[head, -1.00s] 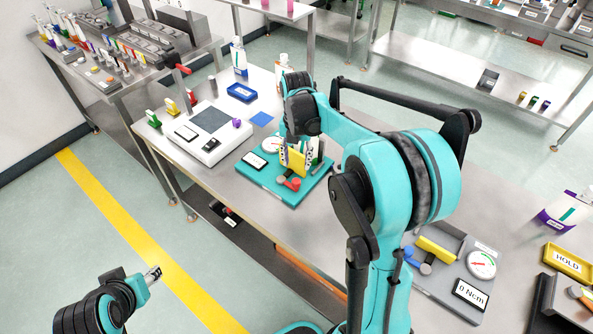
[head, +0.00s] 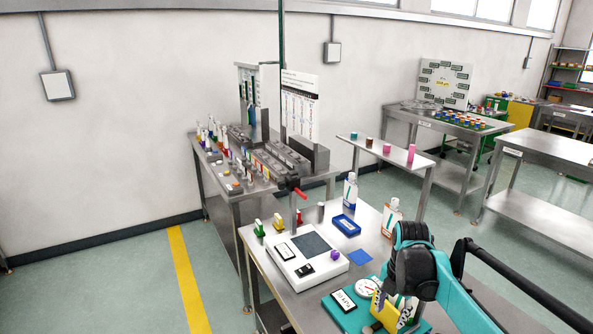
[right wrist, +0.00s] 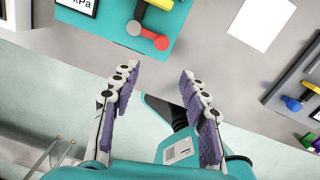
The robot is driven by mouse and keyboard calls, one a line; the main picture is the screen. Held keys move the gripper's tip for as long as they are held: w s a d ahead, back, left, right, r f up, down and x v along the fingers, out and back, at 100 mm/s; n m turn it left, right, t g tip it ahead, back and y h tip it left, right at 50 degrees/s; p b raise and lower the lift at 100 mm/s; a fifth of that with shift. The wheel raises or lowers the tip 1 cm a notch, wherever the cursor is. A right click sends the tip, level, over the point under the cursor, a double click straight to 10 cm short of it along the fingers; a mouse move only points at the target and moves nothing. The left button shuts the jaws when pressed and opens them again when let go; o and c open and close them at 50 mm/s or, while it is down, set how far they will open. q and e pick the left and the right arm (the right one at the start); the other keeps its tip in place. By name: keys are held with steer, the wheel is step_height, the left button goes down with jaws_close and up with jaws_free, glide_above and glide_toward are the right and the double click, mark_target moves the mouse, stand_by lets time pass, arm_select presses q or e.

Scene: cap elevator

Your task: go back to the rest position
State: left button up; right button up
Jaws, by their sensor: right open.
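My right gripper (right wrist: 158,76) is open and empty in the right wrist view, its two purple-padded fingers spread apart. In the head view my right arm comes in at the lower right, and its gripper (head: 398,312) hangs close to a teal station board (head: 346,318) with a round gauge (head: 367,288) and a kPa display (head: 342,301). In the right wrist view the board (right wrist: 187,8) lies beyond the fingertips, with a red knob (right wrist: 134,28) on it. Nothing is between the fingers. My left gripper is not in view.
The steel bench holds a white scale (head: 306,258), a blue tray (head: 345,225) and bottles, one of them a white bottle (head: 350,190). A rack bench (head: 232,190) stands at the back left. Open floor with a yellow line (head: 188,280) lies at the left.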

steer(key=s+a+m+t, duration=0.3)
steer(key=s+m, duration=0.5)
steer(key=m, duration=0.4)
steer(key=s+a+m+t, duration=0.3)
steer(key=s+a+m, duration=0.3)
steer(key=m, duration=0.7)
steer(key=shift+s+f+t, duration=0.3)
steer(key=shift+s, duration=1.1)
steer(key=shift+a, duration=0.1)
